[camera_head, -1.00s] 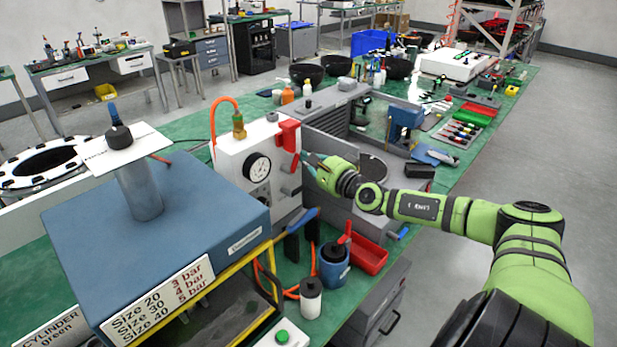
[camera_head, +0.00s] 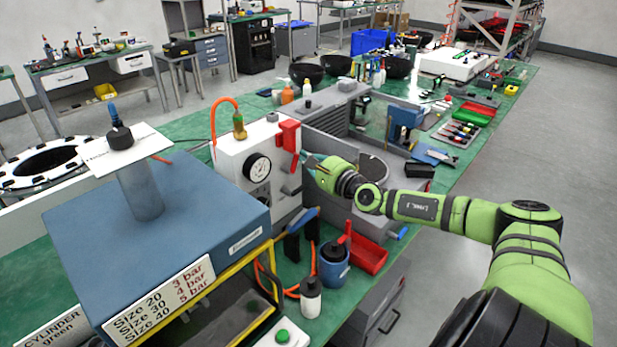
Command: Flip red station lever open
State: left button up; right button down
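The red lever (camera_head: 294,161) hangs down from a red block (camera_head: 289,134) on the front of a white station box (camera_head: 230,163) with a round dial (camera_head: 257,168). My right gripper (camera_head: 306,160) is just right of the lever, its fingers pointing left towards it. The fingertips are very close to the lever; I cannot tell whether they touch it. The fingers are too small here to show whether they are open or shut. My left gripper is out of view.
A blue cabinet (camera_head: 90,245) with a cylinder on top stands at the left front. A grey machine (camera_head: 343,145) stands behind my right wrist.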

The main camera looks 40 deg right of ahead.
jog(key=shift+a+r+n, duration=0.15)
jog(key=shift+a+n, duration=0.1)
jog(key=shift+n, duration=0.35)
dwell(1.1)
jog(key=shift+a+r+p, duration=0.2)
jog(key=shift+a+p, duration=0.05)
jog(key=shift+p, duration=0.3)
dwell(2.4)
dwell(0.4)
